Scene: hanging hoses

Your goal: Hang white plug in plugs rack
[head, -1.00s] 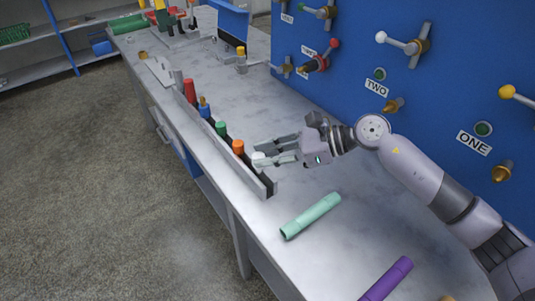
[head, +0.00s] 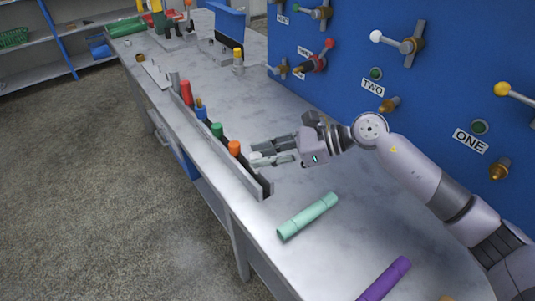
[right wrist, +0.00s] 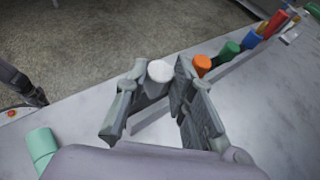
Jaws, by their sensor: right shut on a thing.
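The white plug (head: 257,157) is at the near end of the plugs rack (head: 228,170), beyond the orange plug. My right gripper (head: 262,153) is shut on it, with a finger on each side. In the right wrist view the white plug's round top (right wrist: 160,71) shows between the fingertips. The plug looks upright, in line with the row. Its lower part is hidden by the fingers and the rack wall, so I cannot tell how deep it sits. My left gripper is not clearly seen.
Orange (head: 234,148), green (head: 217,130), blue (head: 201,112) and red (head: 187,92) plugs stand along the rack. A mint hose (head: 308,216) and a purple hose (head: 385,279) lie on the bench. A blue panel (head: 345,45) with valves rises at the right.

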